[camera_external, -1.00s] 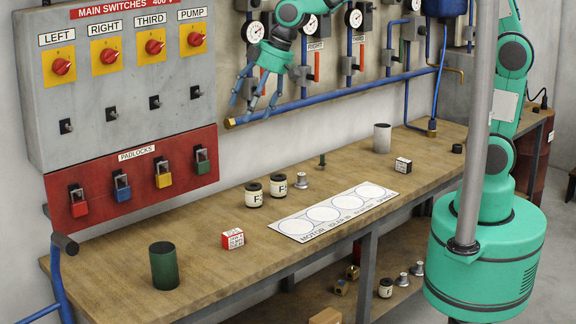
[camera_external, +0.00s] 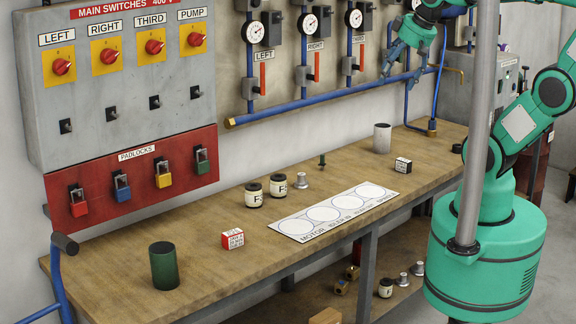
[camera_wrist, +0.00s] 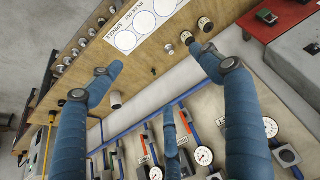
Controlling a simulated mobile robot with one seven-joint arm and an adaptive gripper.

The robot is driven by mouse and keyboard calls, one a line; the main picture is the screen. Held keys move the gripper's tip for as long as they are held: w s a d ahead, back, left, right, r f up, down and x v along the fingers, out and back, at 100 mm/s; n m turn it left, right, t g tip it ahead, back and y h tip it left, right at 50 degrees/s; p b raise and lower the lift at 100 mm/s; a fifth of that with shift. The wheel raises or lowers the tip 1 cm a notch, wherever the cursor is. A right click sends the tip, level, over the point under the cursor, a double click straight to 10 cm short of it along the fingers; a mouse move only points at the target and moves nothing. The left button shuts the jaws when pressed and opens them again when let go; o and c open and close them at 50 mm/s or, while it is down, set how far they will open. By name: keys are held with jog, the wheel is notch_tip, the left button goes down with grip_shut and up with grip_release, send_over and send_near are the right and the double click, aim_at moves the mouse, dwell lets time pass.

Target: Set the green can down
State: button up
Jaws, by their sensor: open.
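The green can (camera_external: 164,266) stands upright on the near left part of the wooden bench (camera_external: 120,252), with nothing touching it. My gripper (camera_external: 398,78) is high over the far right part of the bench, in front of the wall pipes, well away from the can. Its blue fingers are spread and empty. In the wrist view the open fingers of my gripper (camera_wrist: 158,75) have only bench and wall behind them. I cannot make out the green can in that view.
A red and white box (camera_external: 232,239), two cream tins marked F (camera_external: 254,195), a grey cylinder (camera_external: 382,138) and a white sheet with circles (camera_external: 334,211) are on the bench. Padlocks hang on the red panel (camera_external: 140,178). Bench around the can is clear.

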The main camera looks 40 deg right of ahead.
jog(key=s+d, duration=0.2)
jog(key=shift+s+f+m, duration=0.35)
jog(key=shift+f+m, duration=0.05)
jog(key=shift+f, duration=0.2)
dwell(1.1)
